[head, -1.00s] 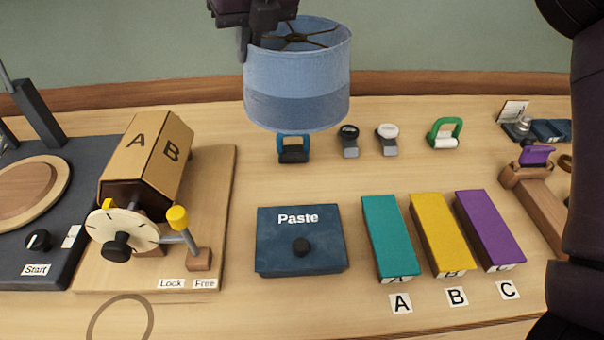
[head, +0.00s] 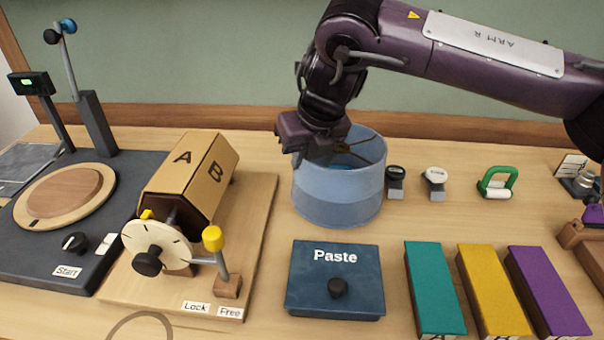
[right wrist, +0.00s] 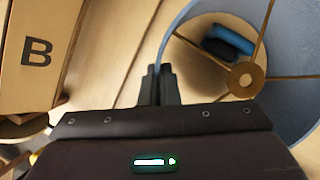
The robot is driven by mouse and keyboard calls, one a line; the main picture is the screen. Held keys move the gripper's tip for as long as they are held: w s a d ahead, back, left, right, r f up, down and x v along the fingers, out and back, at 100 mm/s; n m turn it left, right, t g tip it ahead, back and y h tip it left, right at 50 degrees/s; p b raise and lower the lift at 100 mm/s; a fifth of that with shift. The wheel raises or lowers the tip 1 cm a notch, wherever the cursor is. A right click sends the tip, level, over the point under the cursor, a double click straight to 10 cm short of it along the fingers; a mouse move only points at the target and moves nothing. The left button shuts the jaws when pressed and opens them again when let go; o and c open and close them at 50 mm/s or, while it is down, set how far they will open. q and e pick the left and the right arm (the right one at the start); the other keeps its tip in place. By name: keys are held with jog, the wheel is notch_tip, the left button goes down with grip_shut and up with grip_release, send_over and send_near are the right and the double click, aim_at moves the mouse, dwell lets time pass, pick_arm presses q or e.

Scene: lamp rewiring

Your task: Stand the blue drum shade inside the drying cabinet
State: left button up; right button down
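The blue drum shade (head: 338,193) is upright behind the Paste box in the head view. Its open top with the metal spokes faces up. My right gripper (head: 318,158) is at the shade's left rim, and its fingers (right wrist: 158,88) look closed together on the rim in the right wrist view. The shade's wall (right wrist: 292,70) fills the right of that view. I cannot tell whether the shade's bottom touches the table. The drying cabinet is not in view. My left gripper is not in view.
A blue-handled tool (right wrist: 228,42) shows through the open shade. Small tools (head: 435,182) and a green-handled one (head: 496,183) stand to the right. The Paste box (head: 334,280) is in front. The lettered box (head: 190,175) on its winding stand is left. Colored blocks (head: 434,290) lie front right.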

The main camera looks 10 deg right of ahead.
jog(key=shift+f, duration=1.95)
jog(key=shift+f, duration=0.1)
jog(key=c, duration=1.7)
grip_release()
